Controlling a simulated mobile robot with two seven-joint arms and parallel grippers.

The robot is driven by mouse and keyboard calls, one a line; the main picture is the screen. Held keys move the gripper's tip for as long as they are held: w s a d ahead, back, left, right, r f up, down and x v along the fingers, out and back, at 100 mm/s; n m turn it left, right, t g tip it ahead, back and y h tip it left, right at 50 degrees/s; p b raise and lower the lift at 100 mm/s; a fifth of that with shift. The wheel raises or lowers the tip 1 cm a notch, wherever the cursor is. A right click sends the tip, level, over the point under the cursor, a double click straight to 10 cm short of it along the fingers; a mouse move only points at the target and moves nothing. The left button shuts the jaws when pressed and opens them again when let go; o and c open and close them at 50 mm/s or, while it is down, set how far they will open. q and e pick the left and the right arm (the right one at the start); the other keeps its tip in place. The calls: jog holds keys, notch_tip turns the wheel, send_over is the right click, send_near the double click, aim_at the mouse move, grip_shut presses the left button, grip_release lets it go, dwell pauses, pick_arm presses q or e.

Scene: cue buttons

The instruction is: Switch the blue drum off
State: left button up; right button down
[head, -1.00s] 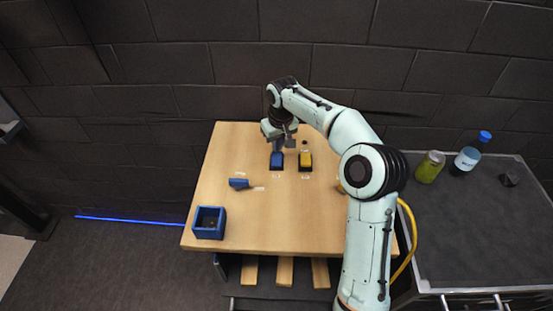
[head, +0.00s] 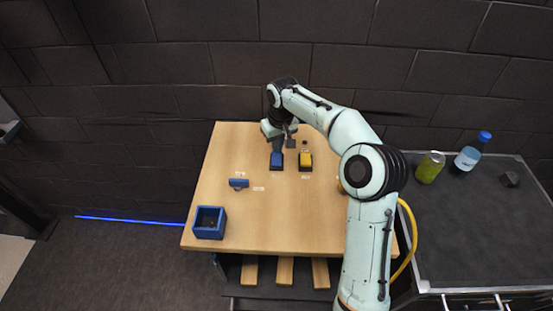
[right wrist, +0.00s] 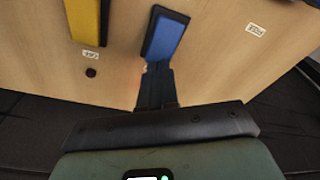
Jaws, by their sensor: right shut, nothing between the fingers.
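A small blue barrel-shaped piece (head: 239,183), which looks like the blue drum, lies on the left of the wooden table, beside a small label. A blue block (head: 276,160) stands near the table's far edge and also shows in the right wrist view (right wrist: 167,36). My right gripper (head: 277,147) is shut and empty, with its fingers pointing down at the far end of this block. In the right wrist view the fingertips (right wrist: 156,68) meet the block's end in the picture; I cannot tell whether they touch. My left gripper is out of view.
A yellow block (head: 305,162) stands just right of the blue one. An open blue box (head: 209,222) sits at the front left. The table's (head: 275,225) middle is clear. A green jar (head: 430,167) and a bottle (head: 469,157) stand on the dark counter at right.

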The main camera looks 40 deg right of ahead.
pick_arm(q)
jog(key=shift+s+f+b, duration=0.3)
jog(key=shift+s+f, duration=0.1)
pick_arm(e)
jog(key=shift+f, duration=0.95)
jog(key=shift+r+p, duration=0.55)
jog(key=shift+r, duration=0.65)
jog(key=shift+w+r+p, duration=0.1)
jog(key=shift+r+p, duration=0.5)
jog(key=shift+r, duration=1.8)
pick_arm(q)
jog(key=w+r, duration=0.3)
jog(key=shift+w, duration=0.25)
